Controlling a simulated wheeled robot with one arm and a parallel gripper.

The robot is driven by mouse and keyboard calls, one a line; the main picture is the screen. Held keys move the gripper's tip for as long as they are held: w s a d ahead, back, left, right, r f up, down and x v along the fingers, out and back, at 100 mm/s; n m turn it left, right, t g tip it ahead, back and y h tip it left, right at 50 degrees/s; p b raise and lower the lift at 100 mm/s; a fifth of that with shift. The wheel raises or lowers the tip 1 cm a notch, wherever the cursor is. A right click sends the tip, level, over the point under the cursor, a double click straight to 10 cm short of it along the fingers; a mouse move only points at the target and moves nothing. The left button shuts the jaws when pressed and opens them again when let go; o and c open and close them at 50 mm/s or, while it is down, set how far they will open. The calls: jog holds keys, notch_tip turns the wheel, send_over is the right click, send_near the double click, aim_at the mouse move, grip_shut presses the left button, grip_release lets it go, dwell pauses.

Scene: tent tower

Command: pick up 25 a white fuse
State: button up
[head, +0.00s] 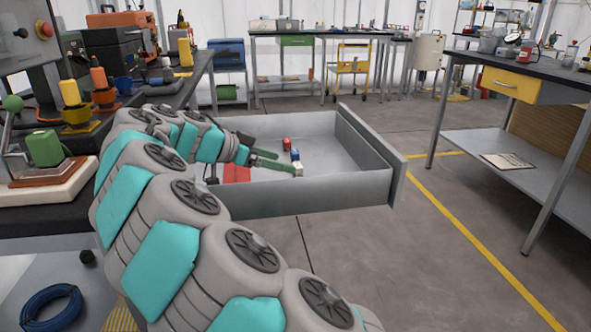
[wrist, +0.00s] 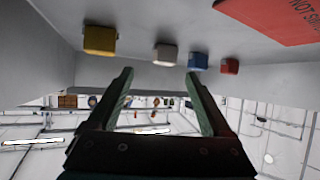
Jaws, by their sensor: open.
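The white fuse (head: 298,169) is a small pale block in an open grey drawer (head: 345,189). It also shows in the wrist view (wrist: 165,55), between a yellow fuse (wrist: 100,40) and a blue fuse (wrist: 198,61). My gripper (head: 283,160) reaches into the drawer from the left. In the wrist view its two green fingers (wrist: 160,77) are spread and empty, with the white fuse just beyond the tips, between their lines. The fingertips look close to the fuse; I cannot tell the exact gap. The yellow fuse is not clear in the head view.
A red fuse (head: 286,144) is beside the blue one. A red sheet with lettering (head: 236,173) lies in the drawer. The drawer walls rise around the fuses. A cluttered workbench (head: 185,93) stands left; a table with a yellow drawer (head: 510,84) stands right.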

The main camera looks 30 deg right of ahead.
aim_at(295, 165)
jog(key=shift+x, duration=1.25)
jog(key=x, duration=0.3)
jog(key=p+x, duration=0.1)
jog(key=x, duration=0.1)
jog(key=shift+w, duration=0.35)
grip_shut()
